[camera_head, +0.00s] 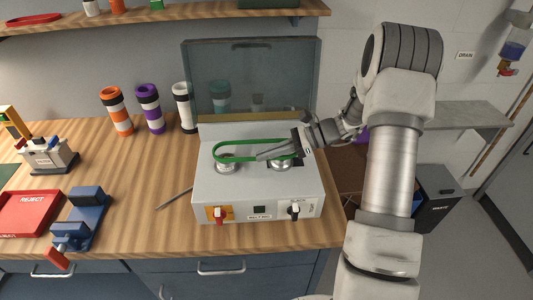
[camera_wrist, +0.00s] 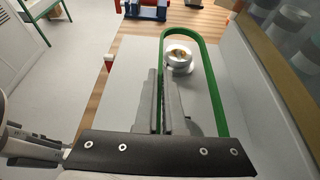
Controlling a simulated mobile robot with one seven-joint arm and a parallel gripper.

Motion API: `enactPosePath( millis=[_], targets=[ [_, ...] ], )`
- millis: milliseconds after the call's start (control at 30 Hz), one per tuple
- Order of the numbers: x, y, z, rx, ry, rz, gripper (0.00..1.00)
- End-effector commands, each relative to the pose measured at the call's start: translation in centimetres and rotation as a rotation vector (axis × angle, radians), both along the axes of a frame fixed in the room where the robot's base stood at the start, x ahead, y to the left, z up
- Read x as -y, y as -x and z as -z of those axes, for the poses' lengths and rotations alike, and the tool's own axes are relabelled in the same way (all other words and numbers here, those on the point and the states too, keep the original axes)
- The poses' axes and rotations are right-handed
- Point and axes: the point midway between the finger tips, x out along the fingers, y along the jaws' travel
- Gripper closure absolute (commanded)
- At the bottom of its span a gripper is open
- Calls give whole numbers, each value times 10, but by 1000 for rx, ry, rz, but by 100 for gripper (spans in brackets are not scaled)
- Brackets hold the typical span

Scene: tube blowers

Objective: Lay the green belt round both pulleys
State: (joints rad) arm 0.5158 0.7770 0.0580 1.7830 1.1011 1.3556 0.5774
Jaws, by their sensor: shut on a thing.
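The green belt (camera_head: 237,141) is a long loop above the top of a light grey machine (camera_head: 208,187). My gripper (camera_head: 262,155) is shut on one long side of it, and this strand runs between the fingers (camera_wrist: 166,100) in the wrist view. The left pulley (camera_head: 226,166) lies under the belt's left end; in the wrist view this pulley (camera_wrist: 179,58) shows inside the belt's far bend (camera_wrist: 181,33). I cannot tell whether the belt is at groove height. The right pulley (camera_head: 279,165) is partly covered by my gripper, and the wrist view hides it.
The machine's clear lid (camera_head: 250,75) stands raised behind it. Several striped tubes (camera_head: 150,108) stand behind left. A blue vise (camera_head: 82,220) and red tray (camera_head: 30,213) lie left.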

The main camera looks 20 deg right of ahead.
Motion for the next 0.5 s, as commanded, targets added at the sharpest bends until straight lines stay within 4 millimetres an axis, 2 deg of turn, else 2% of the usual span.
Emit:
enactPosePath(
  millis=[500],
  targets=[
    [0,0,3,0,0,0,100]
  ],
)
